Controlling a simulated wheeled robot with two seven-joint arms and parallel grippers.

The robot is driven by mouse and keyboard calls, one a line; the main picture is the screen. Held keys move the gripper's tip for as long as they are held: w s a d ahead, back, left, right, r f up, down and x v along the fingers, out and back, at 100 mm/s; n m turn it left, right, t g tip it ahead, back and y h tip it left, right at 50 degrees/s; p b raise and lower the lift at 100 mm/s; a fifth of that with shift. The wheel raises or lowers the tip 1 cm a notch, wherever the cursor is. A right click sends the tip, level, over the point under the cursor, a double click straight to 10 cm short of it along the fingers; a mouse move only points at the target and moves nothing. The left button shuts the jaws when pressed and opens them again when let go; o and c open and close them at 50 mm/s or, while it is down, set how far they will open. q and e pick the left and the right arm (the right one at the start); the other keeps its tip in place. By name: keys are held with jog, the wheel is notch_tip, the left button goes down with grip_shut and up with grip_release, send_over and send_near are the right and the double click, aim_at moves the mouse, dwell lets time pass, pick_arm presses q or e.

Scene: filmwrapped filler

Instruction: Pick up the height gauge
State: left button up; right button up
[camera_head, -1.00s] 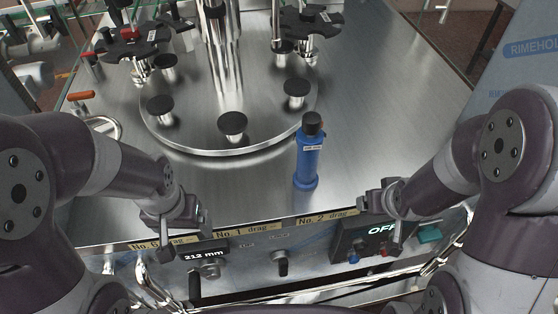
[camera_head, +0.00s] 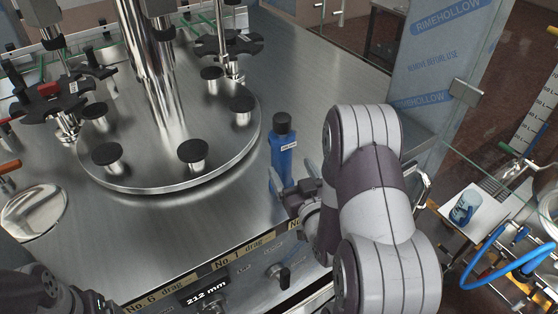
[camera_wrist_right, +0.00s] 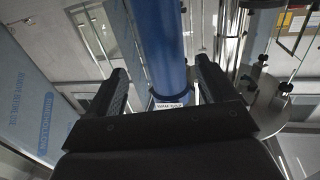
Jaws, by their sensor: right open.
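The height gauge is a blue upright cylinder (camera_head: 283,155) with a black cap and a small white label. It stands on the steel machine top near the front edge, right of the round turntable. My right gripper (camera_head: 293,178) is open at its lower part, with one finger on each side. In the right wrist view the blue body (camera_wrist_right: 160,40) rises between the two spread fingers (camera_wrist_right: 160,78); contact cannot be told. Part of my left arm shows at the lower left corner of the head view, cut off and dark, so its jaws cannot be made out.
The steel turntable (camera_head: 140,175) with black-topped posts is left of the gauge. Black star wheels (camera_head: 52,103) are farther left. A front panel with a 212 mm display (camera_head: 205,292) lies below the edge. A clear film-marked panel (camera_head: 440,60) stands at the right.

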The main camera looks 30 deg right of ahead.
aim_at(286, 163)
jog(key=w+p, duration=0.2)
jog(key=w, duration=0.3)
jog(key=shift+w+r, duration=0.1)
jog(key=shift+r, duration=0.1)
jog(key=shift+w+d+f, duration=0.1)
jog(key=shift+w+f, duration=0.1)
jog(key=shift+w, duration=0.05)
jog(key=shift+s+r, duration=0.1)
jog(key=c, duration=1.5)
jog(key=shift+r, duration=0.1)
